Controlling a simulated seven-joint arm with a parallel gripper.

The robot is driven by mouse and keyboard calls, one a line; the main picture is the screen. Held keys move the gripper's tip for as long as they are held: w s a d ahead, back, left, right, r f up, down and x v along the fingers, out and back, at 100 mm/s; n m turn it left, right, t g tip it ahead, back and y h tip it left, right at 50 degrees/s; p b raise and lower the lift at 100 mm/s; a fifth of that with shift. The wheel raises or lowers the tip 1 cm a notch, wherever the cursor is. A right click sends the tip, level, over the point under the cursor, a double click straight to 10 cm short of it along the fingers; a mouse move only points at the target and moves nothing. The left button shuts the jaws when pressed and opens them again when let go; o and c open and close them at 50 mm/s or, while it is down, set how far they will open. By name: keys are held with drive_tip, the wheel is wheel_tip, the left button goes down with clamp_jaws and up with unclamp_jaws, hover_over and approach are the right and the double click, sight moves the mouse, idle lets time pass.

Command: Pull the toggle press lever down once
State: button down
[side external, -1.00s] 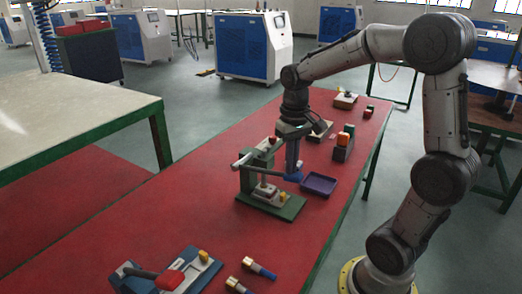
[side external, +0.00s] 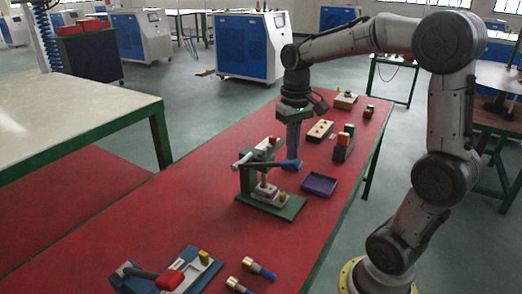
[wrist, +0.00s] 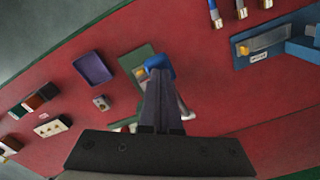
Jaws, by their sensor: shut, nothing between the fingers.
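The toggle press (side external: 262,185) stands on a green base (side external: 285,208) near the middle of the red bench. Its lever appears to end in a blue grip (side external: 291,164) on the press's right side, roughly level. The blue grip also shows in the wrist view (wrist: 158,64). My gripper (side external: 293,156) points straight down, shut and empty, with its fingertips at the blue grip. The fingers (wrist: 155,85) overlap the grip in the wrist view, so whether they touch it is unclear. They also hide part of the press there.
A purple tray (side external: 319,185) lies right of the press. Behind it stand a holed wooden block (side external: 320,131) and a holder with coloured blocks (side external: 344,145). A blue fixture (side external: 170,275) and two brass-ended parts (side external: 259,269) are at the front. Red bench surface between them is clear.

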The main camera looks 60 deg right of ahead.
drive_tip(key=shift+r, duration=0.3)
wheel_tip(320, 180, up, 8)
idle(0.8)
